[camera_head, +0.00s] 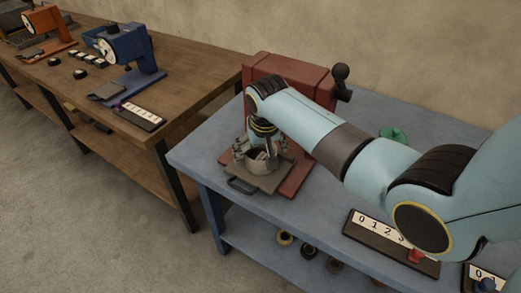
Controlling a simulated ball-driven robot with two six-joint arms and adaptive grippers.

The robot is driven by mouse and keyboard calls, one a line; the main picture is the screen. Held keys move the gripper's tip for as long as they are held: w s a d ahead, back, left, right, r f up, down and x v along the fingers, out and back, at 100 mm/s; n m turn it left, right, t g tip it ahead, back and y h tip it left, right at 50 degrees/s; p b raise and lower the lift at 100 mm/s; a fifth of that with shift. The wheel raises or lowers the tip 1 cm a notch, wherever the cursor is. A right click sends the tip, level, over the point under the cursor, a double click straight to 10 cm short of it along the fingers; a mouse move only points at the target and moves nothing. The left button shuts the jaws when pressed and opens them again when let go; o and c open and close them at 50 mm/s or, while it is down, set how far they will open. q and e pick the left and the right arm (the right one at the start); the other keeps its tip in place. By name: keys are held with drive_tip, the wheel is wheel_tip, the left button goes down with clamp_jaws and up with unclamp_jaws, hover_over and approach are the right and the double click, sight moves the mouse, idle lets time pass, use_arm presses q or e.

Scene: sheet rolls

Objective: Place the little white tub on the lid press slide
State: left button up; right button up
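The lid press (290,72) is a dark red machine with a black knob handle, on the blue table. Its slide (268,183) is a flat grey-brown plate with a front handle, pulled out towards me. My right gripper (262,158) points down just above the slide. A small pale round thing (257,156) shows between its fingers, perhaps the little white tub. The fingers hide much of it, and I cannot tell whether they grip it or whether it touches the slide. My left gripper is out of view.
My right arm crosses the blue table (215,150). A green round item (393,134) lies behind it. A number strip (375,228) with a red marker (416,256) is at the front right. A wooden bench (190,85) with a blue machine (130,50) stands left.

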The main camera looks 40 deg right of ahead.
drive_tip(key=shift+r, duration=0.55)
drive_tip(key=p+v, duration=0.1)
drive_tip(key=v, duration=1)
drive_tip(key=shift+s, duration=0.15)
